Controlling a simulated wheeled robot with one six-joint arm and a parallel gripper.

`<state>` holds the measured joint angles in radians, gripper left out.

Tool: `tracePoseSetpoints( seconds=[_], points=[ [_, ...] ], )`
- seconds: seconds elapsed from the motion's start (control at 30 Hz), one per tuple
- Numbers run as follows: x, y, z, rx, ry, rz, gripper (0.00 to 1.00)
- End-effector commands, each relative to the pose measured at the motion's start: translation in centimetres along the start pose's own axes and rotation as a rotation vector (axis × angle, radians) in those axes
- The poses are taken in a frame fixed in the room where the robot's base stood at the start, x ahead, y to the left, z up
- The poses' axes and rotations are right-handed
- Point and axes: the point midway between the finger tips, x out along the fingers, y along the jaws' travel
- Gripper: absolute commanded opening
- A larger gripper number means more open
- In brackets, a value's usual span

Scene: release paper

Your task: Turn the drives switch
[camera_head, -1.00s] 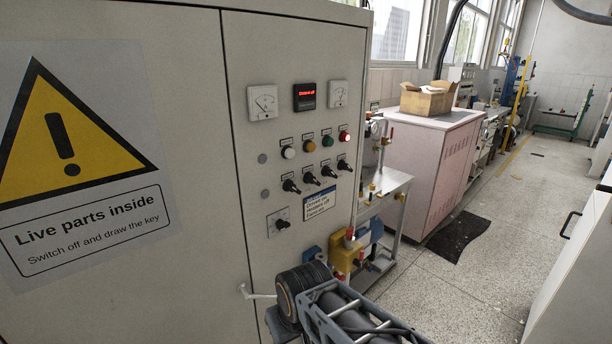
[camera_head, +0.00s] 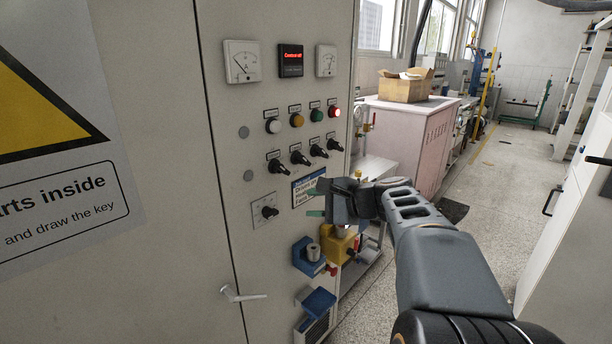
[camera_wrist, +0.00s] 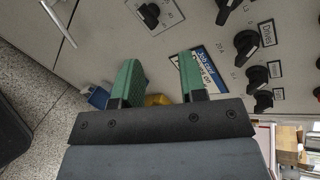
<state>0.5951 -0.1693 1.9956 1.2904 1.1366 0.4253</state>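Several black rotary switches form a row on the grey cabinet front in the head view. The second from the left (camera_head: 299,157) also shows in the wrist view (camera_wrist: 245,43), beside a small label (camera_wrist: 267,33) that seems to read "Drives", though it is blurred. My gripper (camera_head: 316,202) is in front of the cabinet, below and right of that switch and apart from it. In the wrist view its two green fingers (camera_wrist: 160,78) stand apart with nothing between them, pointing toward the panel near the blue-and-white sign (camera_wrist: 190,62).
A separate knob on a plate (camera_head: 267,210) is below the row. Coloured lamps (camera_head: 297,120) and a red display (camera_head: 291,60) are above. Blue and yellow connectors (camera_head: 308,257) and a door handle (camera_head: 240,294) protrude lower down. Open floor (camera_head: 480,225) lies to the right.

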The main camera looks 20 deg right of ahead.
Motion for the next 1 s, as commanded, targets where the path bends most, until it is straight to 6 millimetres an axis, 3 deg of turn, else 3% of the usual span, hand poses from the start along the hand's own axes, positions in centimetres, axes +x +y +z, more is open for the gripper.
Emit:
tracePoseSetpoints(
  seconds=[0.03,0.1,0.23,0.37,1.0],
  points=[
    [-0.7,-1.2,-1.8,0.068,-0.008,-0.085,0.38],
    [-2.0,-3.1,-3.2,0.142,-0.029,-0.187,0.38],
    [-3.9,-5.6,-4.8,0.224,-0.064,-0.319,0.38],
    [-4.3,-7.0,-5.4,0.259,-0.085,-0.377,0.38],
    [5.6,-11.3,-5.0,0.264,-0.089,-0.384,0.38]
  ],
)
